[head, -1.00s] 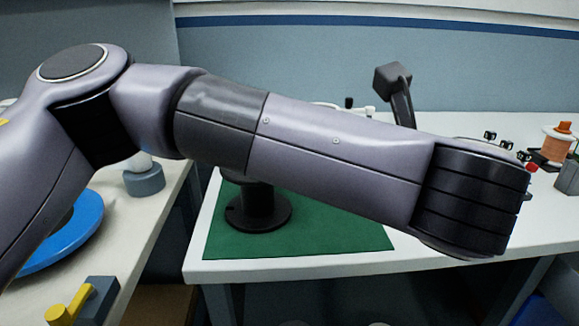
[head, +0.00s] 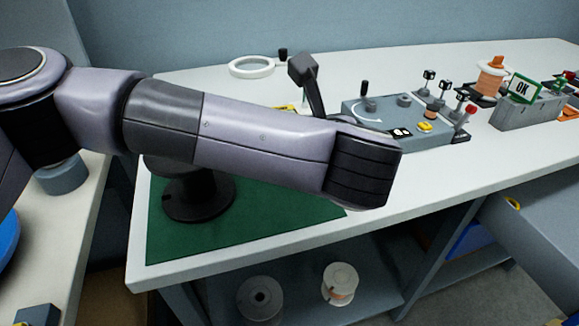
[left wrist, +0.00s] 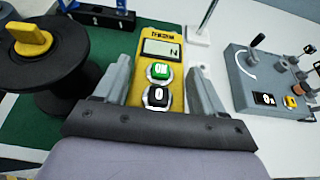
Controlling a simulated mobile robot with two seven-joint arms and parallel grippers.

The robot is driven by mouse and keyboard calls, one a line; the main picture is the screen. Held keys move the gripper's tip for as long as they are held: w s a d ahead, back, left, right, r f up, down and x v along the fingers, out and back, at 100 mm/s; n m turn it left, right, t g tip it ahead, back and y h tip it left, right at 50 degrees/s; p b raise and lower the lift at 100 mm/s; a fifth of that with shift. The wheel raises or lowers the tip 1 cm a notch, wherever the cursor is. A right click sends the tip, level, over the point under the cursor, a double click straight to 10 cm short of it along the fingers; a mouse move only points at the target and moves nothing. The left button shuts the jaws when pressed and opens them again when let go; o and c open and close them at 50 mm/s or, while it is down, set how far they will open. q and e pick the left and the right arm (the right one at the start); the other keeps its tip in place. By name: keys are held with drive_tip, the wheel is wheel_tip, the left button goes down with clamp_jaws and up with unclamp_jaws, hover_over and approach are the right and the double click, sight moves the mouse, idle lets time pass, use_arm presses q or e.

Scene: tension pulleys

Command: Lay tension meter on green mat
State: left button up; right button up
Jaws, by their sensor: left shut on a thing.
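The yellow tension meter (left wrist: 162,50), with a display, a green ON button and a black 0 button, is held between the fingers of my left gripper (left wrist: 160,82) in the left wrist view. The green mat (left wrist: 18,138) lies to its left there, and white table shows to its right. I cannot tell the meter's height above the table. In the head view the mat (head: 270,215) covers the bench's near left part. My left arm crosses above it and hides its back part; the left gripper is hidden there. My right gripper is in neither view.
A black spool stand (head: 200,195) stands on the mat; its yellow knob (left wrist: 30,38) shows in the wrist view. A grey control box (head: 385,120) stands to the right. A white ring (head: 252,67) lies at the back. The bench front right is clear.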

use_arm(q)
wheel_tip(320, 180, down, 5)
drive_tip(key=shift+f, duration=0.15)
wheel_tip(320, 180, down, 3)
drive_tip(key=shift+f+p, duration=0.2)
drive_tip(key=shift+p, duration=0.25)
drive_tip(key=shift+f, duration=0.1)
drive_tip(key=shift+f+b, duration=0.15)
drive_tip(key=shift+b, duration=0.15)
drive_tip(key=o, duration=0.9)
drive_tip(key=shift+f, duration=0.1)
drive_tip(key=o, duration=0.4)
